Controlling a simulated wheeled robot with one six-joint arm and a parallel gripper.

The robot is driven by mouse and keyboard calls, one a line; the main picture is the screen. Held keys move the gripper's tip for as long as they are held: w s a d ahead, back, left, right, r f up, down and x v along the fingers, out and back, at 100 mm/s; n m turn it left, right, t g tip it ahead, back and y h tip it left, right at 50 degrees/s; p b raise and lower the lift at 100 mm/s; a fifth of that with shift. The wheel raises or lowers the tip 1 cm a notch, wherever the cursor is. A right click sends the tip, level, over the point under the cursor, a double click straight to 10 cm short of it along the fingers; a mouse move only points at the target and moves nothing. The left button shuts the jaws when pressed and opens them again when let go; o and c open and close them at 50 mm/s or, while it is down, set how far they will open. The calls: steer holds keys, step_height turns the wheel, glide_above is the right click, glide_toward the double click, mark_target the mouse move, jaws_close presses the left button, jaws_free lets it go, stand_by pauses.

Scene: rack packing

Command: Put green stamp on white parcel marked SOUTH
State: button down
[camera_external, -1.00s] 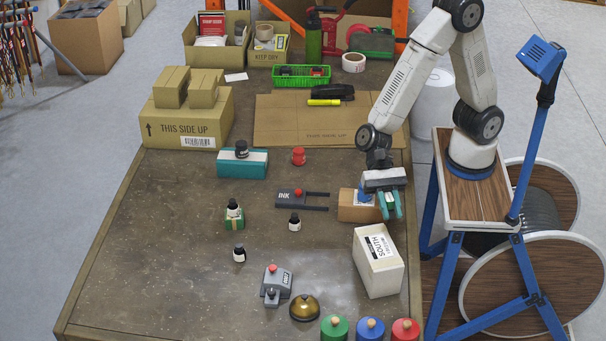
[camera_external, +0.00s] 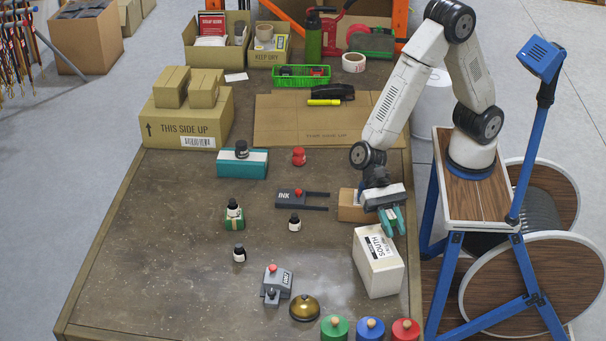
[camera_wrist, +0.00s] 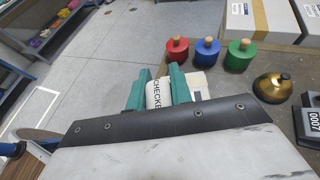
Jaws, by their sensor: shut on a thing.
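The white parcel marked SOUTH (camera_external: 380,272) stands at the table's right edge, its label on top at the left. My gripper (camera_external: 393,223), with teal fingers, is tilted over the parcel's far end. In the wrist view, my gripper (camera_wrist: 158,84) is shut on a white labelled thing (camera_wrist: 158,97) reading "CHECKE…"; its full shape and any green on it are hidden. Whether it touches the parcel I cannot tell. A green cylinder with a wooden knob (camera_external: 334,329) stands at the front edge and also shows in the wrist view (camera_wrist: 239,56).
A blue cylinder (camera_external: 370,330) and a red cylinder (camera_external: 405,330) stand beside the green one. A brass bell (camera_external: 304,308) and a grey numbering device (camera_external: 277,284) are left of the parcel. A brown box (camera_external: 352,208) lies behind it.

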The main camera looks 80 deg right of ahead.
steer(key=shift+w+a+f, duration=0.1)
steer(key=shift+w+a, duration=0.6)
steer(key=shift+w, duration=0.2)
steer(key=shift+w+a+f, duration=0.15)
steer(key=shift+f, duration=1.65)
steer(key=shift+f, duration=0.2)
steer(key=c, duration=1.3)
jaws_free()
steer(key=shift+o, duration=0.2)
